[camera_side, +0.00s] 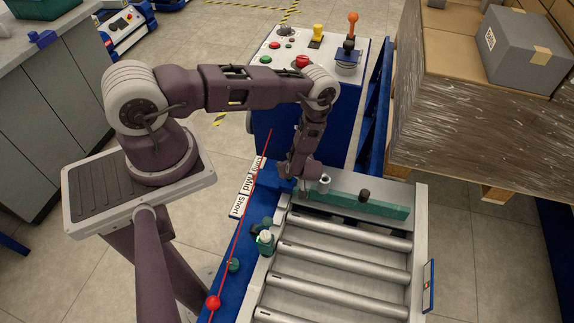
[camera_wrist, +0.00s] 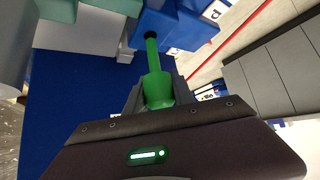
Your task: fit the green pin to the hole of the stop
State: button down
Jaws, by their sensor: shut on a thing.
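My gripper (camera_wrist: 157,92) is shut on the green pin (camera_wrist: 156,82), gripping its wide lower part. The pin's thin shank points away from the jaws toward a blue block (camera_wrist: 186,28), which I take to be the stop. A dark round spot shows where the pin's end meets the block; I cannot tell whether the tip is inside the hole or just in front of it. In the side view my gripper (camera_side: 301,178) is low at the back left corner of the roller bed, and it hides the pin there.
The roller conveyor (camera_side: 335,262) has a green bar (camera_side: 355,204) across its back. Green pieces (camera_side: 265,243) stand by its left rail, beside Short and Mid labels (camera_side: 243,198). A red cord with a ball (camera_side: 213,302) runs alongside. A control console (camera_side: 310,55) stands behind.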

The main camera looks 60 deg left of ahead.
dwell(0.4)
jog(key=shift+f, duration=2.8)
